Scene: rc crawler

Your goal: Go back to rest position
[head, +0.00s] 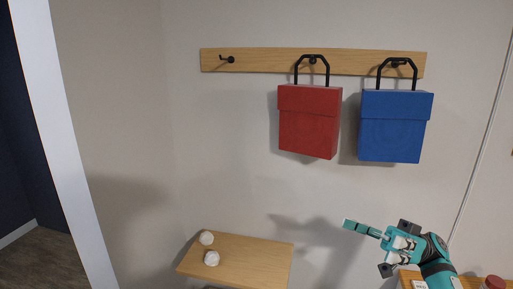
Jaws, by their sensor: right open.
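My right gripper (372,245), teal and black, is in the lower right of the head view. Its fingers are apart and nothing is between them. It is below the blue bag (393,135) and apart from it. The blue bag and a red bag (308,125) hang by black handles from a wooden hook rail (265,62) on the wall. My left gripper is out of view.
A hook (228,59) at the rail's left is empty. A wooden surface (470,282) and a reddish object (494,283) are at the lower right. A white post stands left.

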